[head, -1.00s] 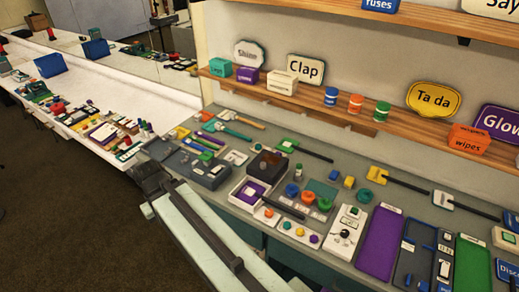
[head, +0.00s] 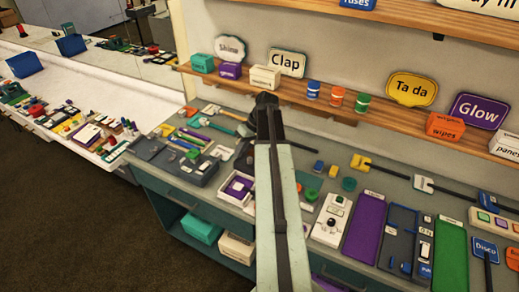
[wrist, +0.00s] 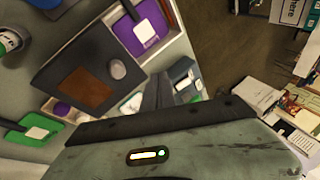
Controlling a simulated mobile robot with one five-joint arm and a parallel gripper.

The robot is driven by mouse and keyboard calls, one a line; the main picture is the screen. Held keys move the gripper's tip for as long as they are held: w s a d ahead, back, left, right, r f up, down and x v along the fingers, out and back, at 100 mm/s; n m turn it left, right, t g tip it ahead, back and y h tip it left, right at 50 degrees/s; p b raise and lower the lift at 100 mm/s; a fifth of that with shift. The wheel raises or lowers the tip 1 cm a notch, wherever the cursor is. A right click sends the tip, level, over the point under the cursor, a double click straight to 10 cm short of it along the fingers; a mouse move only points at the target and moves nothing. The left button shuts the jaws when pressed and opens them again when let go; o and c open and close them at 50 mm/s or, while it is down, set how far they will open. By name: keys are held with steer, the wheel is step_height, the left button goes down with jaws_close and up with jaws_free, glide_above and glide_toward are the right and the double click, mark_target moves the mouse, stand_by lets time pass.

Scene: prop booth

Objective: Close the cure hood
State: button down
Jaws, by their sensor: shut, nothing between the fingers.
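The cure hood (wrist: 78,82) appears to be the dark box with a brown window and a round grey knob in the wrist view. Whether its lid is raised or down is not clear. In the head view my raised arm covers most of that spot, and only dark parts show beside it.
A white tray with a purple item (head: 238,187) lies in front of the hood's spot. A grey tray (head: 192,166) is to its left. Coloured knobs, a white panel (head: 331,219) and a purple mat (head: 364,227) lie right. A wooden shelf (head: 210,84) runs above.

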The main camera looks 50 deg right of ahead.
steer(key=s+d+r+t, duration=0.1)
steer(key=s+d+r, duration=0.1)
steer(key=s+d, duration=0.45)
steer(key=s+d+r+t, duration=0.2)
steer(key=s+d, duration=0.1)
steer(key=d, duration=0.6)
steer(key=b+x, duration=0.8)
steer(key=x, duration=0.3)
steer(key=shift+s+f, duration=0.1)
steer(key=shift+f, duration=0.15)
steer(key=a, duration=0.2)
steer(key=a+r, duration=0.1)
steer(key=shift+w+a+p, duration=0.25)
steer(key=shift+w+p, duration=0.1)
steer(key=shift+p, duration=0.05)
steer(key=shift+w+a+f, duration=0.1)
steer(key=shift+w+a, duration=0.05)
steer(key=shift+a, duration=0.1)
